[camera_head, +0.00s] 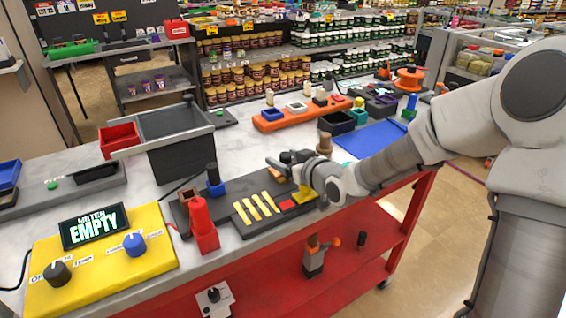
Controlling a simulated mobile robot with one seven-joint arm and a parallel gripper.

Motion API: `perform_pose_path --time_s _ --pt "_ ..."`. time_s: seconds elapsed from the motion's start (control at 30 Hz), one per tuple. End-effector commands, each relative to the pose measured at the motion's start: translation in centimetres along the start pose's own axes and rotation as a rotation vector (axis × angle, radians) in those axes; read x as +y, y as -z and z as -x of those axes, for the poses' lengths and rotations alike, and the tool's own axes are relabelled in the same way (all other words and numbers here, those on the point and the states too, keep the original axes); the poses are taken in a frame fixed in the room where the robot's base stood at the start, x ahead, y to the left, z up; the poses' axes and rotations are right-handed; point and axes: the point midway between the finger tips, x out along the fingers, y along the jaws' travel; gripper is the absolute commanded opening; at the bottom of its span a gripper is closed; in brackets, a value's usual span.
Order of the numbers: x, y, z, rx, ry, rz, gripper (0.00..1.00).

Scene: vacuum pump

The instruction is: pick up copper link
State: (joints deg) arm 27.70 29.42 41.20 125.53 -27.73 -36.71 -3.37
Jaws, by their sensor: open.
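My gripper (281,168) is at the end of the arm, low over the marble-topped bench. It is open and appears empty. A dark tray (246,222) lies just below and to the left of it, with several yellow bars (258,206) side by side and a red piece (288,204). A small copper-brown piece (277,175) shows close under the gripper's fingers. I cannot tell for sure which of these pieces is the copper link, or whether the fingers touch anything.
A yellow meter box (150,252) reads "EMPTY" at the front left. A red holder (203,228) and a blue-based dark post (214,180) stand left of the tray. A grey bin (180,150) is behind. An orange tray (300,117) and blue mat (370,138) lie farther back.

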Motion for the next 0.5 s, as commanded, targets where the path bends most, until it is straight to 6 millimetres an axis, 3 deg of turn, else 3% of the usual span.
perform_pose_path --time_s 0.1,0.5 --pt "0.01 0.0 0.0 0.0 0.0 0.0 0.72" --pt "0.01 0.02 -0.01 0.0 0.0 0.0 0.0"
